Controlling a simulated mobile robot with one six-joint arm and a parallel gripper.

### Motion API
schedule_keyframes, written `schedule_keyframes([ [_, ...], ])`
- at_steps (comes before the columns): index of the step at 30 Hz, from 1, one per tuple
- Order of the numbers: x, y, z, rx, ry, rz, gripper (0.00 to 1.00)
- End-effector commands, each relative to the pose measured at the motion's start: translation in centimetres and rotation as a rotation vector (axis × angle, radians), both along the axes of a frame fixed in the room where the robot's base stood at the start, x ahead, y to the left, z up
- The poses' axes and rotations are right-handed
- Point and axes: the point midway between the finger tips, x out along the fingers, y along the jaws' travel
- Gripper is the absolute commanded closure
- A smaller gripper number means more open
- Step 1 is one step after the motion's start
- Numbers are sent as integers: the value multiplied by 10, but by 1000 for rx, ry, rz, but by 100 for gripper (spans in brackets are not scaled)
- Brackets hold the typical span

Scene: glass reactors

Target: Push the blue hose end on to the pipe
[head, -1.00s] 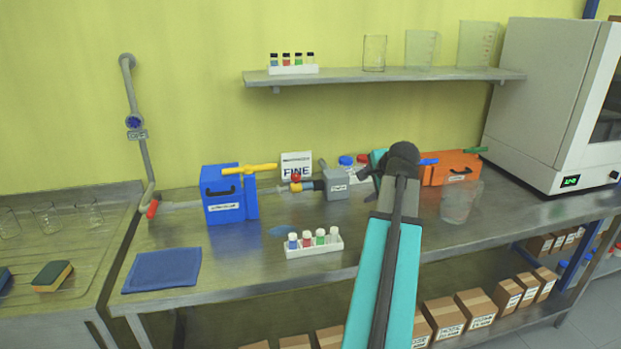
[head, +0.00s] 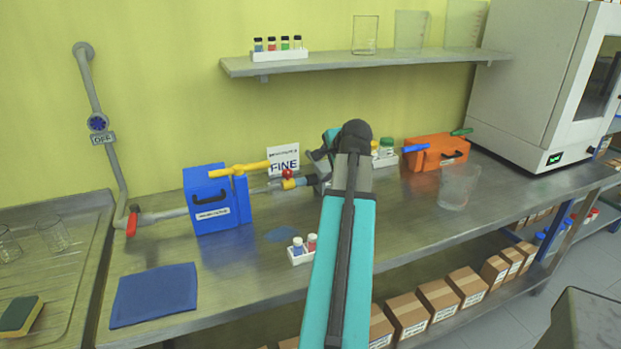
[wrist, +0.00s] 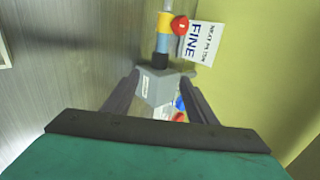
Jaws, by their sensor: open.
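A blue sleeve, seemingly the blue hose end (wrist: 163,43), shows in the wrist view between a yellow collar (wrist: 163,22) and a short dark piece at a grey box (wrist: 158,86). I cannot tell whether sleeve and collar touch. In the head view a pale pipe (head: 262,188) runs from the blue box (head: 208,212) towards the yellow collar with its red knob (head: 287,173). My gripper (wrist: 160,90) is open, its fingers to either side of the grey box in the wrist view. I see no grip on it. In the head view my arm hides most of the box.
A white FINE sign (head: 284,160) stands behind the pipe. A white vial rack (head: 301,254) stands in front, partly behind my arm. A glass beaker (head: 458,186) and an orange box (head: 436,153) are to the right. A blue mat (head: 154,294) lies at the bench's front left.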

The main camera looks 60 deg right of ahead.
Motion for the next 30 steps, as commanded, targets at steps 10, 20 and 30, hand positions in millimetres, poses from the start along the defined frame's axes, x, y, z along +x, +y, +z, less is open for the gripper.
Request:
schedule_keyframes([
  [10, 3, -3, -4, 0, 0, 0, 48],
  [20, 21, -16, -25, 2, 1, 0, 48],
  [30, 45, -34, -54, 2, 1, 0, 48],
])
